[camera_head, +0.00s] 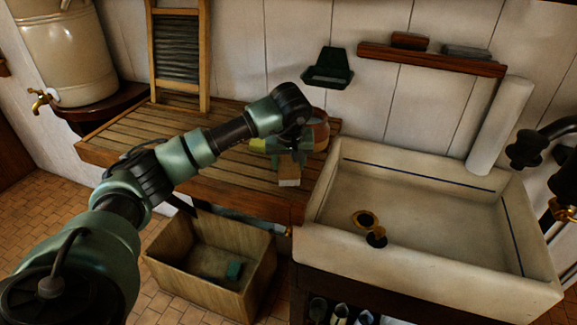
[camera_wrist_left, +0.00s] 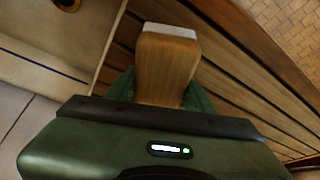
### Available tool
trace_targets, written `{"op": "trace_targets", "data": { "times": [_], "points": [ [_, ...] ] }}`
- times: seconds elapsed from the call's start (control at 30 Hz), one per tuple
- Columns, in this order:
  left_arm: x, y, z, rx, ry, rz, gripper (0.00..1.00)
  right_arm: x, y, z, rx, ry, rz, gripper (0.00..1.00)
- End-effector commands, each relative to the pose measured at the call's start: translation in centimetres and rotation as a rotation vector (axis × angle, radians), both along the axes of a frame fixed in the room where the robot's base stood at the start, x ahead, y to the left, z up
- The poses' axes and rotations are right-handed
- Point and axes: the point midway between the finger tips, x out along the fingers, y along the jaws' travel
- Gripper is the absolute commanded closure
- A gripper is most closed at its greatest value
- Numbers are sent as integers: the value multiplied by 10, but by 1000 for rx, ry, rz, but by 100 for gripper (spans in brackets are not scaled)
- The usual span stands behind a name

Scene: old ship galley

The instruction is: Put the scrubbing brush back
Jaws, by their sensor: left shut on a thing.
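My left gripper (camera_head: 287,160) is shut on the scrubbing brush (camera_head: 289,180), a wooden block with a pale end. It holds the brush above the right part of the slatted wooden drainboard (camera_head: 225,185), near the sink's left edge. In the left wrist view the brush (camera_wrist_left: 165,70) sticks out between the green fingers (camera_wrist_left: 165,95), its whitish side (camera_wrist_left: 168,30) facing away from the gripper. Its held end is hidden. A wooden wall shelf (camera_head: 430,60) carries a brown block (camera_head: 410,41) and a grey block (camera_head: 466,52). My right gripper is not in view.
A white sink (camera_head: 420,205) with a brass drain fills the right. A brownish pot (camera_head: 319,132) stands behind the gripper. A dark green holder (camera_head: 328,70) hangs on the wall. A washboard (camera_head: 178,50) and a crock (camera_head: 65,55) stand left. A wooden crate (camera_head: 190,285) is below.

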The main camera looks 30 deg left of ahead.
Motion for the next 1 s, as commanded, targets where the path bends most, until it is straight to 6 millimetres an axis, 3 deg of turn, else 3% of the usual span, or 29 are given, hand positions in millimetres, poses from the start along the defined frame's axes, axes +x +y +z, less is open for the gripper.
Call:
{"op": "trace_targets", "data": {
  "times": [0.2, 0.53, 0.57, 0.63, 1.0],
  "points": [
    [0, 0, -22, -1, 1, 0, 100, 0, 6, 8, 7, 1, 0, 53],
    [0, 0, -27, 0, 0, 0, 100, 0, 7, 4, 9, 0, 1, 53],
    [0, 0, -27, 0, 0, -1, 45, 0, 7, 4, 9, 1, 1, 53],
    [0, 0, -26, 0, 1, -1, 26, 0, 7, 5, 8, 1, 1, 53],
    [0, 0, -22, -1, 1, 0, 26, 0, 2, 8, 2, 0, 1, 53]
  ]
}}
